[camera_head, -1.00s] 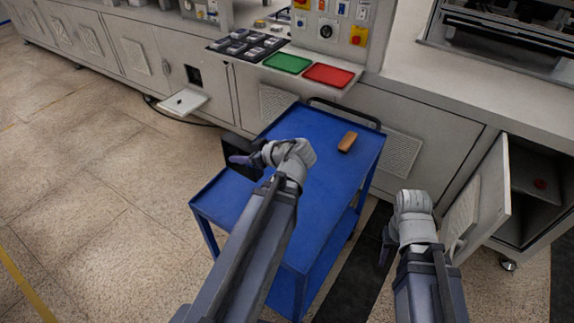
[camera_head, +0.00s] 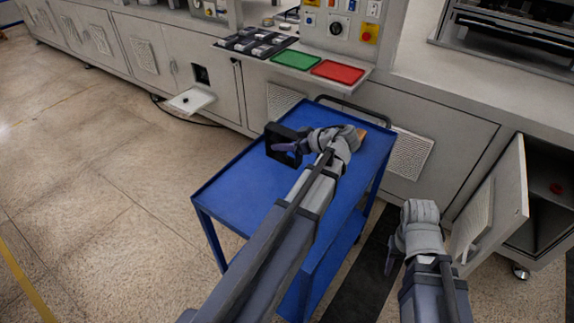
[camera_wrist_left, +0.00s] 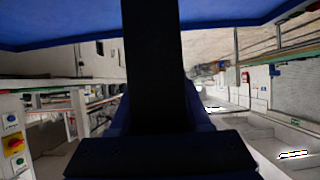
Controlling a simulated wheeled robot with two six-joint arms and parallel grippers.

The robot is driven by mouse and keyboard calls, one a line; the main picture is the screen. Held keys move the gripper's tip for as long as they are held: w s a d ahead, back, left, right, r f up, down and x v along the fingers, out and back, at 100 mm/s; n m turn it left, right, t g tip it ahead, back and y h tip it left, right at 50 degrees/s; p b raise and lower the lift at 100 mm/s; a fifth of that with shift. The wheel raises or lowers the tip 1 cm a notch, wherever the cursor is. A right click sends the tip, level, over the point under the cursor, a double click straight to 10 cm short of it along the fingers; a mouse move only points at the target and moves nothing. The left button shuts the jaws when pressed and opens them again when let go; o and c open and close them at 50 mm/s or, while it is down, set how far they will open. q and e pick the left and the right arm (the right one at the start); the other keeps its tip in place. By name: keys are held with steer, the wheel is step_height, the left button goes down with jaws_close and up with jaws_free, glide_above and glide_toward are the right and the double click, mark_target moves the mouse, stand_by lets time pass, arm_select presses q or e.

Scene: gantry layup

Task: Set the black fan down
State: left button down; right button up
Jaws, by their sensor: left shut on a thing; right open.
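The black fan (camera_head: 279,133) is a dark square frame, held upright over the blue cart (camera_head: 232,185). My left gripper (camera_head: 296,147) is shut on the fan. I cannot tell whether the fan touches the cart's top. In the left wrist view the fan (camera_wrist_left: 152,60) is a dark band down the middle, and the blue cart top (camera_wrist_left: 60,30) runs along the upper edge. My right gripper (camera_head: 391,262) is open and empty, low to the right of the cart.
A brown block (camera_head: 361,134) lies on the cart, partly hidden behind my left wrist. The cart's left and front top is bare. Green (camera_head: 296,60) and red (camera_head: 337,72) trays sit on the machine ledge behind. An open cabinet door (camera_head: 490,215) stands at the right.

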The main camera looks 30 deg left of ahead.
mark_target(300, 157)
arm_select(q)
steer(key=shift+f+b, duration=2.7)
steer(key=shift+f, duration=0.6)
arm_select(e)
step_height(300, 157, down, 7)
steer(key=shift+r, duration=0.15)
arm_select(q)
steer(key=shift+f, duration=0.25)
steer(key=shift+c, duration=1.8)
jaws_free()
steer(key=shift+r, duration=0.1)
steer(key=shift+r, duration=0.15)
steer(key=shift+d+r+p, duration=0.25)
steer(key=shift+d+p, duration=0.05)
steer(key=p+v, duration=0.5)
steer(key=v, duration=0.5)
steer(key=shift+d+r, duration=0.1)
steer(key=shift+d, duration=0.05)
steer(key=shift+s+d+r, duration=0.1)
steer(key=shift+s+d, duration=0.05)
steer(key=shift+d, duration=0.35)
arm_select(e)
steer(key=shift+r, duration=2.9)
